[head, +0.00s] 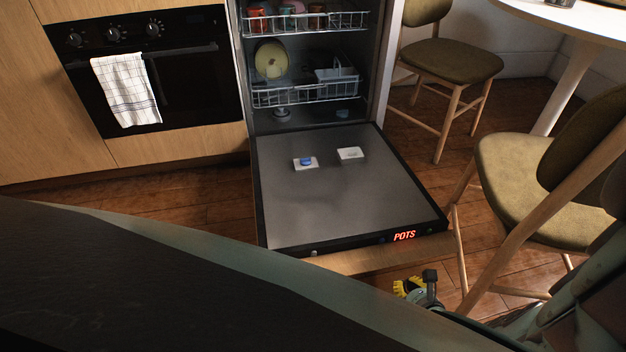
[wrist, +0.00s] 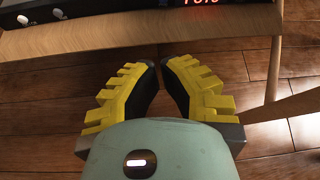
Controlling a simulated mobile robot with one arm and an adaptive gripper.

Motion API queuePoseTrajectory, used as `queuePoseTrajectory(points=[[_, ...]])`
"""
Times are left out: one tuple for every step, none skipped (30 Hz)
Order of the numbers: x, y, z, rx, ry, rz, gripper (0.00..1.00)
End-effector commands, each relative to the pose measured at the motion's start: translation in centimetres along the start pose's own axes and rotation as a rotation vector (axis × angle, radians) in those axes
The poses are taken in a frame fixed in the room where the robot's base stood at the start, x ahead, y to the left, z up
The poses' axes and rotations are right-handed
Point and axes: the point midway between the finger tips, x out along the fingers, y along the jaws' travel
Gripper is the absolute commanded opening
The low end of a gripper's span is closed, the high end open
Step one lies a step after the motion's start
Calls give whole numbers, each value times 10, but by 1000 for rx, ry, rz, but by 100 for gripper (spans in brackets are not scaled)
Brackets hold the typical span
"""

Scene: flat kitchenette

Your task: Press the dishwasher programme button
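The dishwasher door (head: 350,205) is folded down flat. Its front edge carries a red lit display (head: 404,236) reading "POTS", a small pale button (head: 314,253) to the left and a dark bluish button (head: 383,239) beside the display. In the wrist view the display (wrist: 200,2) is cut off at the top edge, with two pale round buttons (wrist: 22,19) at the upper left. My gripper (head: 408,287), with yellow ridged fingers, is in front of the door edge, below the display in the head view, apart from it. In the wrist view its fingertips (wrist: 160,65) nearly meet, with nothing between them.
A wooden front panel (head: 370,257) lies along the door edge. A chair (head: 530,175) stands close on the right, its legs near my gripper. A blue tablet (head: 306,161) and a white dispenser lid (head: 350,154) are on the door. Racks (head: 305,94) hold dishes.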

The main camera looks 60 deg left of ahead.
Motion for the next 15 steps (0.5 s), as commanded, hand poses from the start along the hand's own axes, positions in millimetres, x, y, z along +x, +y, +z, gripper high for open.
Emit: queuePoseTrajectory(points=[[12,1,-12,25,-26,-5,0],[15,1,-12,39,-43,-6,0],[18,2,-12,57,-65,-8,0],[20,2,-12,68,-80,-9,0],[22,3,-12,79,-91,-10,0],[24,3,-12,91,-104,-13,0],[25,3,-12,99,-112,-14,0],[25,3,-12,105,-119,-15,0],[26,3,-11,111,-127,-16,0],[26,3,-11,115,-132,-17,0],[27,3,-10,117,-137,-18,0],[27,3,-10,120,-140,-19,0],[26,3,-9,121,-142,-19,0],[26,2,-9,121,-143,-19,0],[26,2,-8,122,-143,-20,0]])
